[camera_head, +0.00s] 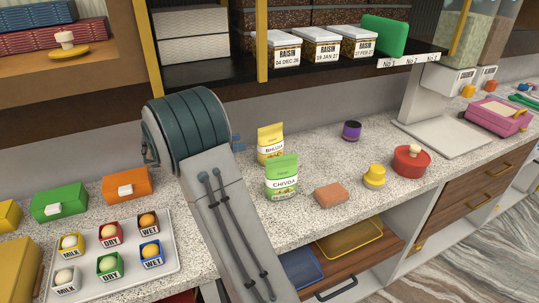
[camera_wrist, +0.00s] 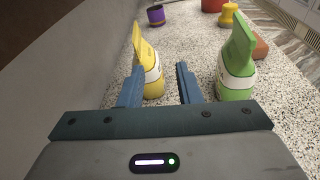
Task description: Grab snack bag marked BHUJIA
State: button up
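The yellow snack bag marked BHUJIA (camera_head: 270,143) stands upright on the speckled counter, behind and slightly left of the green bag marked CHIVDA (camera_head: 282,178). In the wrist view the yellow bag (camera_wrist: 148,72) stands ahead, its lower part showing between my two blue fingers, nearer the left one. The green bag (camera_wrist: 236,65) is outside the right finger. My gripper (camera_wrist: 160,84) is open with nothing held. In the head view my arm hides most of the gripper; only blue finger parts (camera_head: 238,142) show left of the yellow bag. I cannot tell whether a finger touches the bag.
A brown block (camera_head: 331,194), yellow knobbed item (camera_head: 374,176), red lidded pot (camera_head: 411,161) and purple cup (camera_head: 351,131) stand to the right. A shelf with raisin boxes (camera_head: 321,46) overhangs behind. A tray (camera_head: 170,262) of colored cups lies left. The wall is close behind the bags.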

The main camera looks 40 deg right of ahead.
aim_at(270, 127)
jog(key=d, duration=0.4)
jog(key=w+d+n+h+p, duration=0.1)
jog(key=d, duration=0.4)
jog(key=d+n+h, duration=0.1)
jog(key=d, duration=0.3)
jog(key=shift+w+d+f+t+p, duration=0.2)
jog(key=shift+d+f+t+p, duration=0.1)
jog(key=shift+f, duration=0.1)
jog(key=shift+d, duration=0.35)
grip_shut()
dwell(0.8)
